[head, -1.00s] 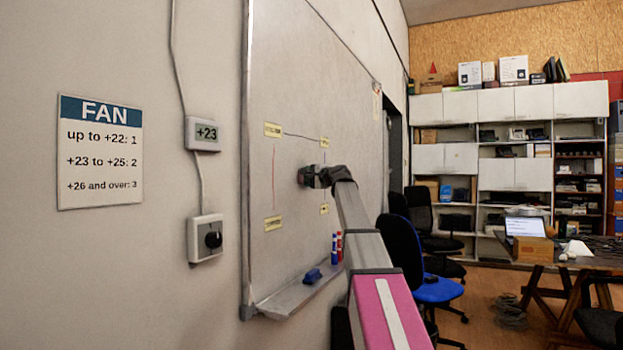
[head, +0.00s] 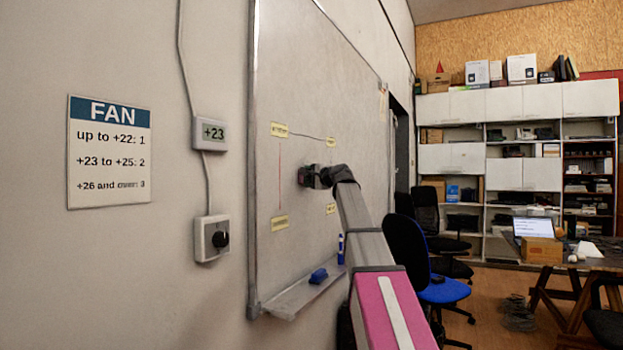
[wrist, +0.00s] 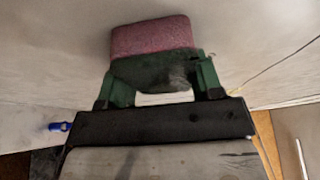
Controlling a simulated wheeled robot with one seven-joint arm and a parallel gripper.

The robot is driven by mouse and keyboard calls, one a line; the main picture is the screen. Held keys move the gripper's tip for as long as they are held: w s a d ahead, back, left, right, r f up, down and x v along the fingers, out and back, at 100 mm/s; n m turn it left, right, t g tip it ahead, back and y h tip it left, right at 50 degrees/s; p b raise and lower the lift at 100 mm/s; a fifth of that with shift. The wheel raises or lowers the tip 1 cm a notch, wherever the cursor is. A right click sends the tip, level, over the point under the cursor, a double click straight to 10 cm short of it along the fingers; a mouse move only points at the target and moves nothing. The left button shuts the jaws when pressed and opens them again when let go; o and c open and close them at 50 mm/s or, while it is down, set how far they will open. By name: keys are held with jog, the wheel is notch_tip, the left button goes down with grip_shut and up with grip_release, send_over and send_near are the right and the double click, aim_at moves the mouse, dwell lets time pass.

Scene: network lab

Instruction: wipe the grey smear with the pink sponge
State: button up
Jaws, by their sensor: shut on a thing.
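My gripper (head: 308,176) is at the whiteboard (head: 300,80), among the yellow labels drawn on it. In the wrist view my gripper (wrist: 155,78) has its green fingers shut on the pink sponge (wrist: 152,37). The sponge sticks out past the fingertips toward the pale board surface. I cannot tell whether it touches the board.
Yellow labels (head: 279,130) joined by thin lines surround the gripper. A FAN sign (head: 109,150), a display reading +23 (head: 209,133) and a knob box (head: 212,239) are left. Chairs (head: 440,290) stand right.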

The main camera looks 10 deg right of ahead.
jog(key=w+d, duration=0.6)
jog(key=w, duration=0.3)
jog(key=shift+w+d, duration=0.2)
jog(key=shift+d, duration=0.1)
dwell(1.0)
jog(key=shift+s, duration=0.1)
jog(key=shift+s+a, duration=0.7)
jog(key=shift+s, duration=0.3)
jog(key=shift+s+a, duration=0.65)
jog(key=shift+s, duration=0.35)
jog(key=shift+s+a, duration=0.7)
jog(key=shift+s, duration=0.3)
jog(key=shift+s+a, duration=1.25)
jog(key=shift+s, duration=0.3)
jog(key=shift+s+d, duration=0.9)
jog(key=shift+d, duration=0.3)
jog(key=shift+s+d, duration=0.85)
jog(key=shift+d, duration=0.35)
